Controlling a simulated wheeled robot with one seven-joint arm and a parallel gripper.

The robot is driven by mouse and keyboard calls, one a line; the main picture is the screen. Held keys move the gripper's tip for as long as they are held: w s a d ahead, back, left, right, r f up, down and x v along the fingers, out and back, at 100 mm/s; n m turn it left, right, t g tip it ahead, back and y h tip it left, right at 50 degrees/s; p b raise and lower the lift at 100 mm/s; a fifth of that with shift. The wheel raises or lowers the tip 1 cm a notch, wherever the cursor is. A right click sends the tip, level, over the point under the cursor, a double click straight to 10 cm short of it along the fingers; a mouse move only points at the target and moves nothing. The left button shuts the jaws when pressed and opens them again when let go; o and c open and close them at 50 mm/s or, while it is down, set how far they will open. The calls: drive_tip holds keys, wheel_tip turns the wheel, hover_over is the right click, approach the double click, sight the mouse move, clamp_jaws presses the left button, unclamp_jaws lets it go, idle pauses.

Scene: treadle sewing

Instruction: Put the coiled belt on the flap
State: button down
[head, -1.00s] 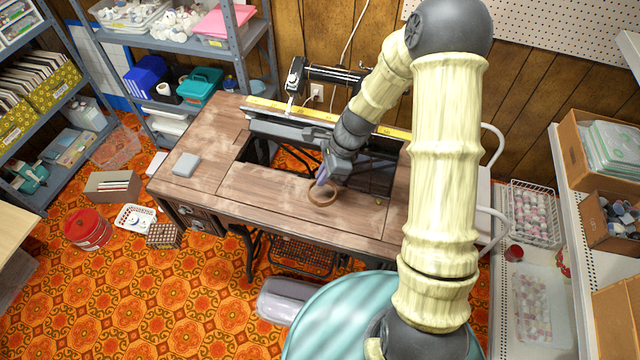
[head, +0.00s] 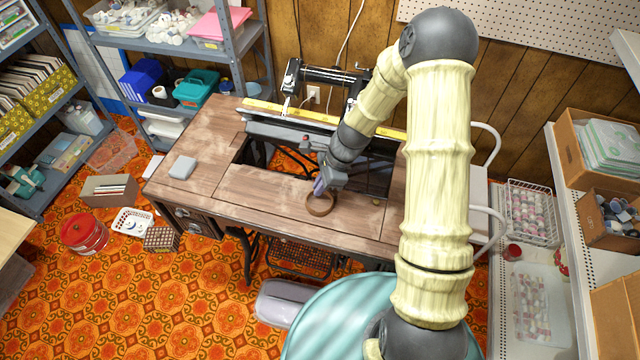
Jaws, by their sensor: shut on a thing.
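The coiled belt (head: 321,209) is a brown ring at the front middle of the wooden sewing table (head: 240,203). My gripper (head: 320,190) points down at the ring's far side and is shut on it. The ring looks level and close above or touching the wood; I cannot tell which. The front strip of the tabletop under it, in front of the opening, may be the flap (head: 265,188). My fingertips are small and partly hidden by the gripper body.
The sewing machine (head: 325,75) stands behind the open well, with a yellow ruler (head: 290,112) along the back. A small brass-coloured round piece (head: 376,202) is on the wood right of the ring.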

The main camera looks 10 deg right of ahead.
drive_tip(key=c, duration=1.5)
unclamp_jaws()
drive_tip(key=shift+c, duration=0.2)
drive_tip(key=p+v, duration=0.1)
drive_tip(key=v, duration=1.1)
drive_tip(key=shift+s+r, duration=0.1)
drive_tip(key=shift+r, duration=0.05)
drive_tip(key=s+d+r+n+t+h, duration=0.1)
drive_tip(key=s+d+r+n+h, duration=0.1)
drive_tip(key=s+n, duration=0.5)
drive_tip(key=s+d+r+n+t+h, duration=0.2)
drive_tip(key=s+r+n, duration=0.3)
drive_tip(key=n, duration=0.5)
drive_tip(key=shift+s+d+r+h, duration=0.3)
drive_tip(key=shift+s+d+r, duration=0.05)
drive_tip(key=shift+s, duration=0.7)
